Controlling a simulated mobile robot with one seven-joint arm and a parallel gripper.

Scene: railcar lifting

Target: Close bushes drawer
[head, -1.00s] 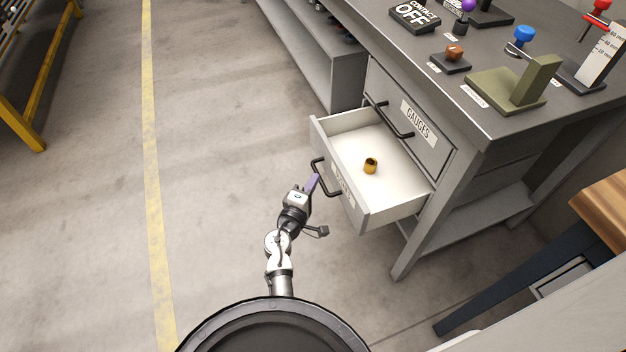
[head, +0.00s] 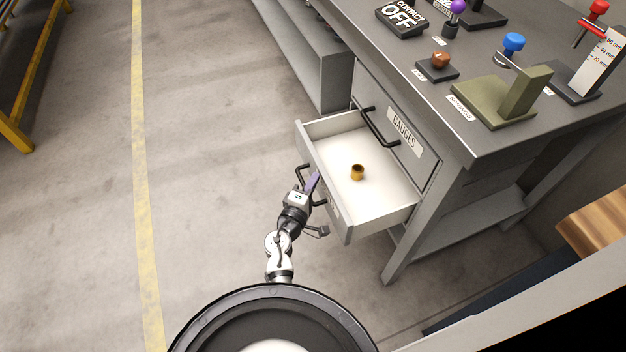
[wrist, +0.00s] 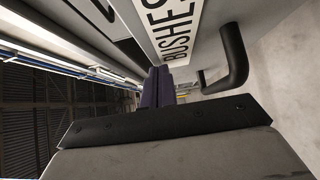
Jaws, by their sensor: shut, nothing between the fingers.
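The bushes drawer (head: 388,205) is pulled out of the grey workbench, below the drawer labelled GAUGES (head: 404,130). A brass-coloured bush (head: 357,172) stands on its white floor. Its front carries a black bar handle (head: 303,174), partly hidden by my gripper. My gripper (head: 313,182) is shut and empty, at the drawer's front by the handle. In the wrist view the purple fingers (wrist: 158,88) are together close to the BUSHES label (wrist: 172,30), with the black handle (wrist: 232,58) to their right. I cannot tell whether the fingertips touch the front.
The workbench top (head: 430,90) holds a CONTACT OFF sign (head: 402,20), an olive stand (head: 500,100) and gauges. A wooden-topped table (head: 595,220) stands at the right. The floor (head: 215,130) left of the drawer is clear up to the yellow line (head: 143,170).

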